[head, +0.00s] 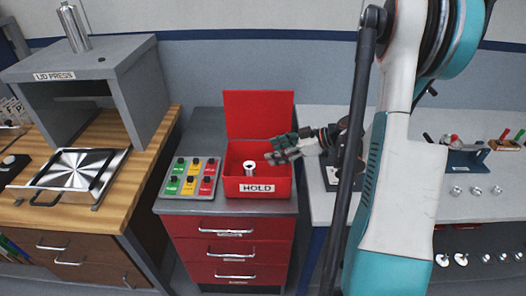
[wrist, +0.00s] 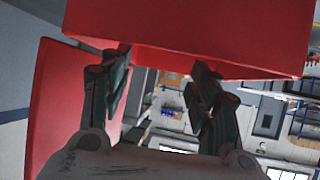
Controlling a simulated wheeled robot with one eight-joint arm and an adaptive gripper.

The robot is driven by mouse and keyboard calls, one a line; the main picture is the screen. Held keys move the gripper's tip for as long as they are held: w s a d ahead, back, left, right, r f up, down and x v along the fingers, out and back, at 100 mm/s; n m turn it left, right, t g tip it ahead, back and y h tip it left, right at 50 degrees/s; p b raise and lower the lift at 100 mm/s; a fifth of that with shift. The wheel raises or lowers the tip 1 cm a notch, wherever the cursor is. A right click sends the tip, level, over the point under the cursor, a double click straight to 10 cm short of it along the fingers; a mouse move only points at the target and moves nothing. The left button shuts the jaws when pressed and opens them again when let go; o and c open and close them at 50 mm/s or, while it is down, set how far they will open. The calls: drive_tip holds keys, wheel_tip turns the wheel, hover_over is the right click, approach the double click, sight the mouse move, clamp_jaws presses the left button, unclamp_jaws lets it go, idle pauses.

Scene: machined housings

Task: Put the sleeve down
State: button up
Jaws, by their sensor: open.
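The sleeve (head: 249,168), a small silver cylinder with a dark hole in its top, stands upright inside the red HOLD box (head: 258,188). My gripper (head: 272,157) is at the right of the box's opening, to the right of and above the sleeve, apart from it. In the wrist view my gripper (wrist: 162,68) has its two dark fingers spread with nothing between them. The red box (wrist: 200,35) fills the top of that view, and the sleeve does not show there.
The box's red lid (head: 258,112) stands open behind it. A button panel (head: 192,177) sits left of the box on the red drawer cabinet (head: 230,250). The lid press (head: 85,70) and a metal tray (head: 78,170) are on the wooden bench. Small metal parts (head: 476,191) lie on the right bench.

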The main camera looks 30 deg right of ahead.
drive_tip(key=shift+v, duration=1.35)
